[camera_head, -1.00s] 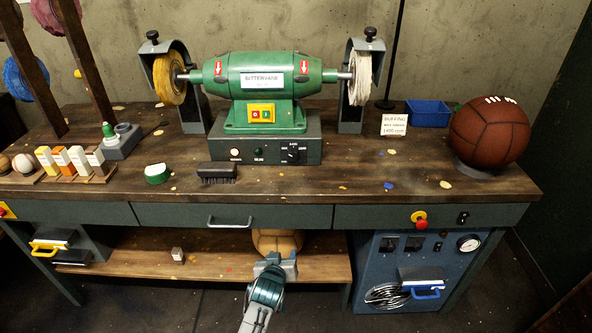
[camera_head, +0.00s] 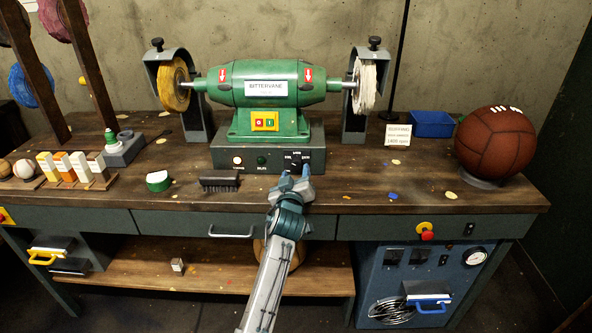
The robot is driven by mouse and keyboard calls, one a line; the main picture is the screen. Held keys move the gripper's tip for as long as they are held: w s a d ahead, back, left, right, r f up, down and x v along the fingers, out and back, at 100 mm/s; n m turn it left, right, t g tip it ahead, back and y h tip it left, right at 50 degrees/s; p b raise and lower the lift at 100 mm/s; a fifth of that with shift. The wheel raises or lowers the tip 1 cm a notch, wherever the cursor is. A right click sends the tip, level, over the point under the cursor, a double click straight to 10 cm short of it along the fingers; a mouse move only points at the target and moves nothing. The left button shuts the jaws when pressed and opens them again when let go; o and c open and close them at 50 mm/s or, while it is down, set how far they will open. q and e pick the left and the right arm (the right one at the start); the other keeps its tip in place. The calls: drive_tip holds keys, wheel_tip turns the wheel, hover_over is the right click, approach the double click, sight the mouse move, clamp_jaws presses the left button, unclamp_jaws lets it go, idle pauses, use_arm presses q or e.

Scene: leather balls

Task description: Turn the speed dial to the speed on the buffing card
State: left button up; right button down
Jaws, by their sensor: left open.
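The black speed dial (camera_head: 296,159) sits at the right end of the dark control box (camera_head: 228,152) under the green buffing machine (camera_head: 266,92). Its lower part and some scale marks are hidden by my gripper. The white buffing card (camera_head: 397,135) stands on the bench right of the machine; its lower line seems to read 1400 rpm, though the text is small. My left gripper (camera_head: 294,178) is open, with its fingertips just in front of and below the dial. I cannot tell whether they touch it. My right gripper is not in view.
A black brush (camera_head: 219,180) and a green-and-white puck (camera_head: 158,181) lie left of my gripper. A brown leather ball (camera_head: 496,143) and a blue bin (camera_head: 433,124) stand at the right. A red stop button (camera_head: 427,235) is on the bench front. The bench right of my gripper is mostly clear.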

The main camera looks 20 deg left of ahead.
sight(297, 164)
use_arm(q)
drive_tip(key=shift+x, duration=1.4)
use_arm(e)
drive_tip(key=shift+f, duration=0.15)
use_arm(q)
drive_tip(key=c, duration=1)
drive_tip(key=shift+m, duration=0.3)
drive_tip(key=m+p, duration=0.5)
drive_tip(key=m, duration=0.4)
drive_tip(key=shift+r+m+g, duration=0.15)
drive_tip(key=shift+m+g, duration=0.25)
drive_tip(key=shift+m+p, duration=0.35)
drive_tip(key=shift+m, duration=0.25)
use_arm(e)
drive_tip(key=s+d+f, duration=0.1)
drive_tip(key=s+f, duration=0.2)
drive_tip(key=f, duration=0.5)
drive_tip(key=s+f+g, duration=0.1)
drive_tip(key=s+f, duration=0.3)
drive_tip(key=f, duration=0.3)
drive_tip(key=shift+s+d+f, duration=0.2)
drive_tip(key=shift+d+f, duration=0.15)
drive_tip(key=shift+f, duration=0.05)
